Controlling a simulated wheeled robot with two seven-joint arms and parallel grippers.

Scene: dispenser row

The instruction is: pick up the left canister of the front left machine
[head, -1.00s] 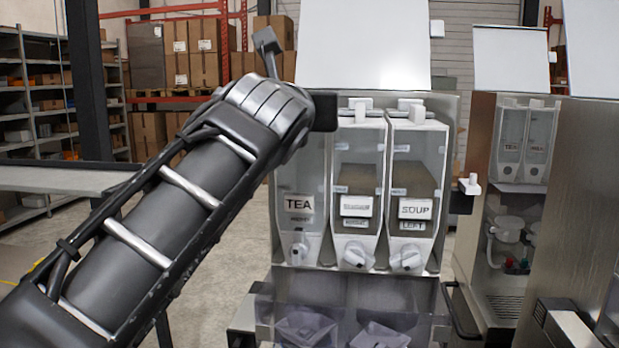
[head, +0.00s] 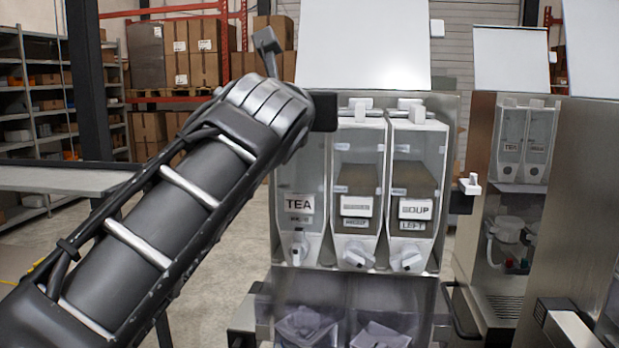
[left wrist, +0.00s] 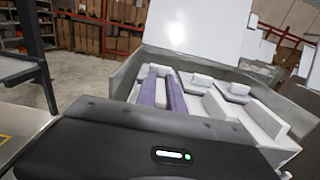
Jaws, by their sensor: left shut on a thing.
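The front left machine (head: 284,272) holds three clear-fronted canisters side by side. The left canister (head: 300,175) carries a TEA label, with a smaller line below it that I cannot read. It stands upright in the row above its white spout knob. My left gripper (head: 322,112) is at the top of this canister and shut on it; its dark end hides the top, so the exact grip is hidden. In the left wrist view the canister (left wrist: 161,92) shows between two purple strips, beyond my dark gripper body. My right gripper is out of view.
The middle canister (head: 357,180) and the right canister (head: 415,175), labelled SOUP, stand close beside the left one. The machine's raised white lid (head: 365,45) stands behind. Another machine (head: 508,200) is to the right. A grey table (head: 65,179) is at left.

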